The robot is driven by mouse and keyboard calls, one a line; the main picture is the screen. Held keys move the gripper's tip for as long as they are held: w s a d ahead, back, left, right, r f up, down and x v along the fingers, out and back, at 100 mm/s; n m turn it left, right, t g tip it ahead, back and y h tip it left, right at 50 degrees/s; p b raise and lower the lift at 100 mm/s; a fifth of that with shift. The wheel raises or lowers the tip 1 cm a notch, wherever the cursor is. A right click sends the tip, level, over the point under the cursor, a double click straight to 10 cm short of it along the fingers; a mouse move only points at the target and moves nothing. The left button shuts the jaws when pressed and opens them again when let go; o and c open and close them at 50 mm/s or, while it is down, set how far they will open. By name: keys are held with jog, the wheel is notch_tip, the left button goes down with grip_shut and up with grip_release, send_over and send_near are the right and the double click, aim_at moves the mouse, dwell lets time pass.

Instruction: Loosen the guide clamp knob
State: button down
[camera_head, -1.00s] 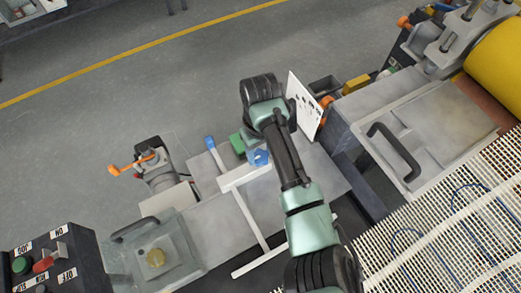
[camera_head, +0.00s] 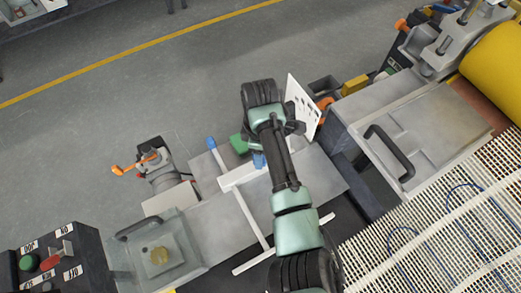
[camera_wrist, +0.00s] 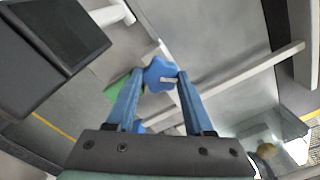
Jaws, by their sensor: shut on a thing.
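The guide clamp knob (camera_wrist: 160,75) is blue and lobed, and it sits between my fingertips in the wrist view. My gripper (camera_wrist: 156,80) has a blue finger on each side of the knob and is shut on it. In the head view a bit of blue (camera_head: 259,160) shows beside my arm, and my arm covers most of that spot. The knob is by a white guide frame (camera_head: 240,177) with long bars over a grey metal plate (camera_head: 215,225).
A green block (camera_head: 239,143) is close to the knob. A white panel (camera_head: 303,107) stands near my wrist. A clear-covered box (camera_head: 158,257) and a switch panel (camera_head: 50,262) are at lower left. A yellow roller (camera_head: 497,65) and white mesh (camera_head: 440,225) are at right.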

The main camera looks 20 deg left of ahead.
jog(key=n, duration=0.3)
jog(key=shift+r+n, duration=0.1)
jog(key=shift+n, duration=2.2)
jog(key=shift+p, duration=0.3)
jog(key=shift+c, duration=1.4)
grip_release()
notch_tip(320, 180, up, 13)
jog(key=shift+b, duration=0.4)
